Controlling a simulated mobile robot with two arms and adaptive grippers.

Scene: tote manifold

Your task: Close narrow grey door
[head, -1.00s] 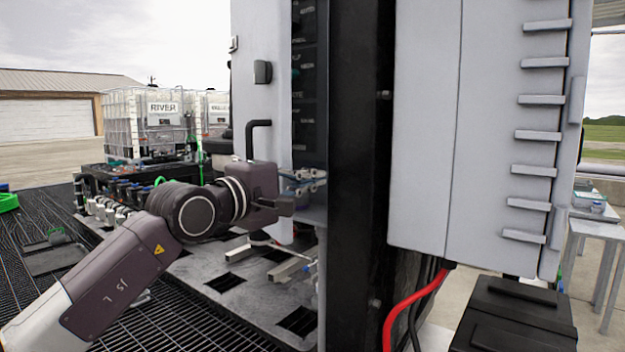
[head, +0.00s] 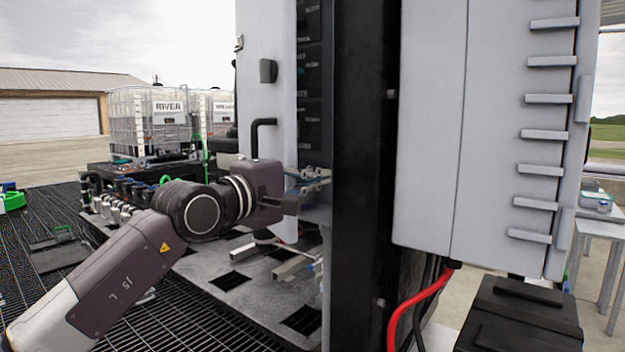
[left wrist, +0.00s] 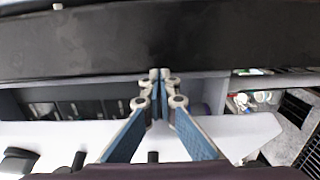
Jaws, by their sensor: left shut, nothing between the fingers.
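The narrow grey door (head: 268,45) stands open on the left side of the cabinet opening, with a black handle and a dark latch on its face. In the left wrist view, the door (left wrist: 60,132) is a pale band below the fingertips. My left gripper (head: 322,180) is on the opening side of the door, between it and the black post (head: 360,120). In the left wrist view, the left gripper (left wrist: 160,76) has its fingertips together, empty, close to the black post (left wrist: 100,40). Whether it touches the door or post I cannot tell. My right gripper is out of view.
A wide grey cabinet (head: 430,130) with a ribbed side stands right of the post, with a red cable (head: 410,310) below. A dark box (head: 520,315) is at the lower right. White caged tanks (head: 150,120) stand behind left. Dark floor grating (head: 40,270) lies at left.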

